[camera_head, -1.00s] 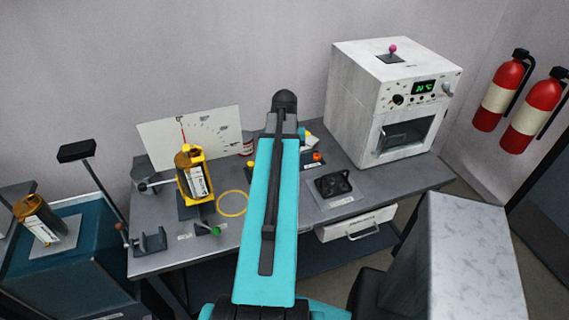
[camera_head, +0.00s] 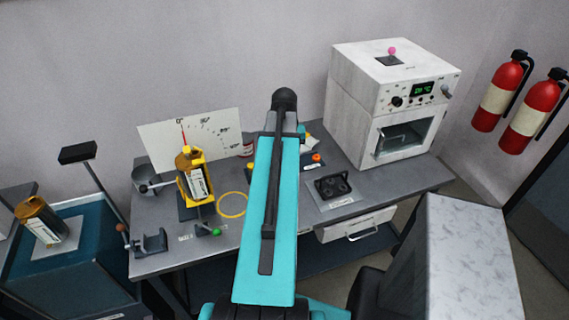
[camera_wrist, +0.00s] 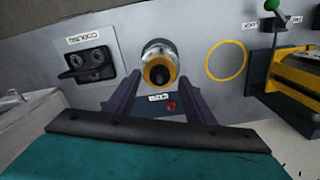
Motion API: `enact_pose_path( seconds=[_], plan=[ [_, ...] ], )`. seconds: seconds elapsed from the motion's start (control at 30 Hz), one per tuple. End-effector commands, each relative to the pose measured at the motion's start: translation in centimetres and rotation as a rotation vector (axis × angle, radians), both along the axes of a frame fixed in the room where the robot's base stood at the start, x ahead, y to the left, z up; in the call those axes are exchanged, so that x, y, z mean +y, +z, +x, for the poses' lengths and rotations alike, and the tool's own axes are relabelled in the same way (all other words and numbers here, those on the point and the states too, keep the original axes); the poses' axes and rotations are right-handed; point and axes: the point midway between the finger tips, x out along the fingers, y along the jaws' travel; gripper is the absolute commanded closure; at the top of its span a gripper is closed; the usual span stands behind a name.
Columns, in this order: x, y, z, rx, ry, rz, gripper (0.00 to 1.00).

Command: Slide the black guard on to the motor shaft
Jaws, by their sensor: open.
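In the wrist view a round motor-like part (camera_wrist: 159,47) of bright metal faces me, with an orange-yellow collar and a dark centre. I cannot tell whether the dark centre is the black guard or the shaft end. My gripper (camera_wrist: 159,78) is open, one dark finger on each side of this part. I cannot tell whether the fingers touch it. In the head view my own arm hides the gripper and this part. A black part with two round openings (camera_wrist: 88,64) sits on a plate to the left; it also shows in the head view (camera_head: 332,187).
A yellow ring (camera_wrist: 227,60) lies on the grey bench, beside a yellow holder with an amber bottle (camera_head: 195,180). A white oven (camera_head: 362,105) stands at the back right. A red button (camera_wrist: 171,106) is close to the right finger. A clamp (camera_head: 152,243) is at the front-left edge.

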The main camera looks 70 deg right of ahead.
Motion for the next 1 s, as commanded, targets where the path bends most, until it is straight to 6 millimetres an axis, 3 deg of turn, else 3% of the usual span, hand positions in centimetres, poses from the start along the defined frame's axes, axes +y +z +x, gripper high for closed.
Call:
enact_pose_path(
  seconds=[1.0],
  plan=[
    [-0.1, 11.1, 0.0, 0.0, 0.0, -0.001, 0.51]
  ],
)
